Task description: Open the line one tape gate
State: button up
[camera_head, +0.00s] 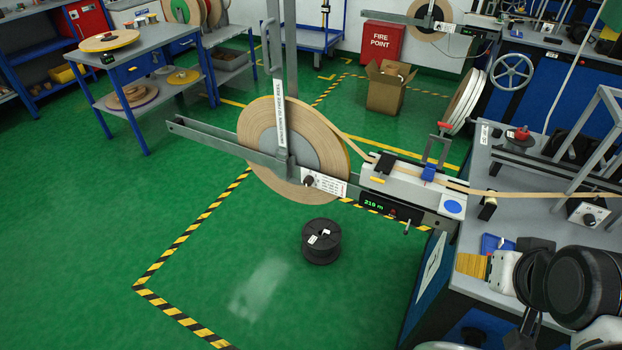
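A large tape reel (262,138) with a grey centre stands upright on a metal payoff arm (215,138). A grey upright post with a white printed label (281,118) runs in front of it. Tape (350,144) runs from the reel to a white-topped unit (395,188) with a green readout (373,204). On this unit stand a blue block (429,173) and a grey U-shaped frame with a red top (437,147); I cannot tell which part is the gate. Parts of my arm show at bottom right, apart from the unit. I cannot make out my gripper.
A black spool (321,241) stands on the green floor below the reel. Yellow-black tape marks the floor, with open space at left. A crowded bench (500,200) is at right. A cardboard box (385,91) and a shelved table (143,48) stand behind.

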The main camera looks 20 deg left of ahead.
aim_at(386, 163)
jog(key=u, duration=0.6)
jog(key=k+l+u, duration=0.1)
jog(key=k+l, duration=0.15)
jog(key=k, duration=0.2)
jog(key=k+l+u, duration=0.1)
jog(key=k, duration=0.3)
jog(key=l, duration=0.1)
